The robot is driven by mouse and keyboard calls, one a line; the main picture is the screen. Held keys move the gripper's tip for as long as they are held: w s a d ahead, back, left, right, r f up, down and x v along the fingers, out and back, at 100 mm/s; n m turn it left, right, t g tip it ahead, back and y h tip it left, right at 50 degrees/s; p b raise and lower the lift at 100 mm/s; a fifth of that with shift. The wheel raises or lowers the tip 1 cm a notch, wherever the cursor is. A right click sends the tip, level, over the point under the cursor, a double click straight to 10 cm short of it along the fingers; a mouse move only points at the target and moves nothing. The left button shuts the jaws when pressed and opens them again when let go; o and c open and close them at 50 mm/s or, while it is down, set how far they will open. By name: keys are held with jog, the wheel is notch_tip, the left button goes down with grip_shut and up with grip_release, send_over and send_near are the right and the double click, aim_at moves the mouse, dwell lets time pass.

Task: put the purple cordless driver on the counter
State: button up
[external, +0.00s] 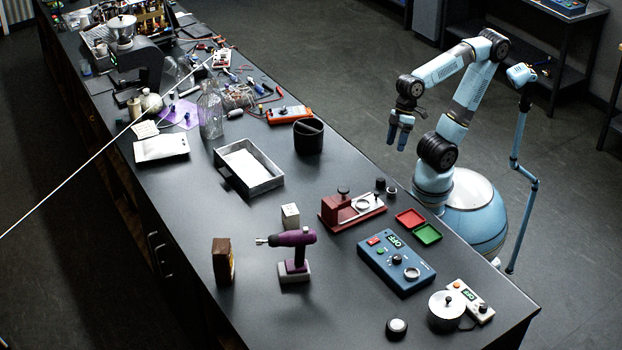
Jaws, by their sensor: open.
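The purple cordless driver (294,241) stands upright near the front left part of the dark counter (330,190). My gripper (398,145) hangs fingers down at the counter's right edge, well behind and to the right of the driver. It is open and empty, with nothing between its fingers. The driver is fully visible.
A brown box (223,262) stands left of the driver, and a small white block (290,216) is behind it. A red fixture (350,208) and a blue control box (396,262) lie to the right. A grey tray (272,182) and black cup (308,140) sit farther back.

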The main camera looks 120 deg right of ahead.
jog(key=s+d+n+h, duration=0.1)
jog(key=s, duration=0.1)
jog(key=s+d+t+h, duration=0.1)
jog(key=d, duration=0.1)
jog(key=shift+s+d+n, duration=0.3)
jog(key=shift+s+n, duration=0.1)
